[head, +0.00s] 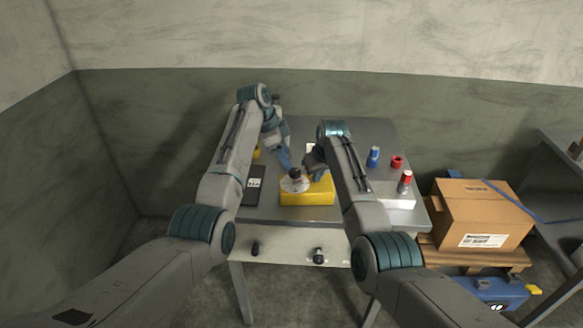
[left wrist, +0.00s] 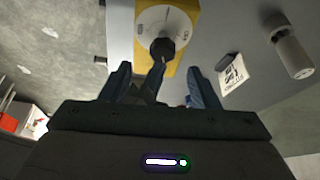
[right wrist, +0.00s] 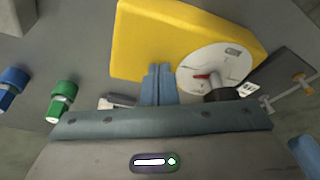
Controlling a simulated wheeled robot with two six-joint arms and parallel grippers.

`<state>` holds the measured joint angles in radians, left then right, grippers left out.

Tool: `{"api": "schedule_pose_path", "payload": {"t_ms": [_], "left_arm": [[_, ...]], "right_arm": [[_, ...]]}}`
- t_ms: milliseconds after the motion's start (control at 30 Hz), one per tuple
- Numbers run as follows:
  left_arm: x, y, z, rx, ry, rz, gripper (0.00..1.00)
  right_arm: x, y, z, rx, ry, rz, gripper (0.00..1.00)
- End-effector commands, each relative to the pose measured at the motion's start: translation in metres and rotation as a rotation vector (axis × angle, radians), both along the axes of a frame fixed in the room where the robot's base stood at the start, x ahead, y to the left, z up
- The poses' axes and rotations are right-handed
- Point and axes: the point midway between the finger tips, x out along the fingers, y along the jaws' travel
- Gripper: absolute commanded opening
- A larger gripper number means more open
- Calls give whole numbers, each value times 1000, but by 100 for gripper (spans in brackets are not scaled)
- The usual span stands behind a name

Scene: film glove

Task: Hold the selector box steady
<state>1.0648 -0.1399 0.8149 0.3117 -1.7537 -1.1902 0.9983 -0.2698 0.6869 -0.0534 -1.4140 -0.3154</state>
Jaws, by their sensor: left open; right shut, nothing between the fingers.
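The selector box is a yellow block (head: 315,193) on the grey table, with a white round dial (head: 290,186) and a black knob (head: 295,173). My left gripper (head: 284,163) is open near the dial. In the left wrist view its spread fingers (left wrist: 158,84) lie below the knob (left wrist: 162,47) and yellow face (left wrist: 185,45); a dark shape shows between them. My right gripper (head: 311,164) is shut and empty. In the right wrist view its closed fingertips (right wrist: 158,72) overlap the yellow box (right wrist: 155,40), beside the dial (right wrist: 212,66); I cannot tell whether they touch.
A dark panel with a white label (head: 254,184) lies left of the box. A blue-capped piece (head: 374,153), a red ring (head: 397,161) and a red-capped cylinder (head: 406,180) stand to the right. A cardboard box (head: 480,208) sits on a pallet beyond the table's right edge.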

Motion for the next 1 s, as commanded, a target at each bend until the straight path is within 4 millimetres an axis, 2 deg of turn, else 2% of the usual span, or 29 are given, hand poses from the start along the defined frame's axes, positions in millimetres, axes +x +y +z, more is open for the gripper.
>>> {"api": "schedule_pose_path", "payload": {"t_ms": [33,100,300,700,767,933,1000], "left_arm": [[0,-4,-11,-1,3,-1,55],[1,-9,-23,0,2,-1,55],[4,-18,-46,0,0,1,55],[4,-21,-53,0,-1,2,55],[4,-21,-53,0,-1,1,46],[4,-21,-53,0,0,1,12],[4,-21,-53,0,0,1,11]], "right_arm": [[-3,-2,-8,-5,13,-1,0],[-3,-2,-8,-5,13,-1,0],[-3,-2,-8,-5,13,-1,0],[-3,-2,-9,-5,13,-1,0],[-3,-2,-9,-5,13,-1,0],[-3,-2,-8,-4,13,-1,0],[-3,-2,-8,-4,13,-1,0]]}}
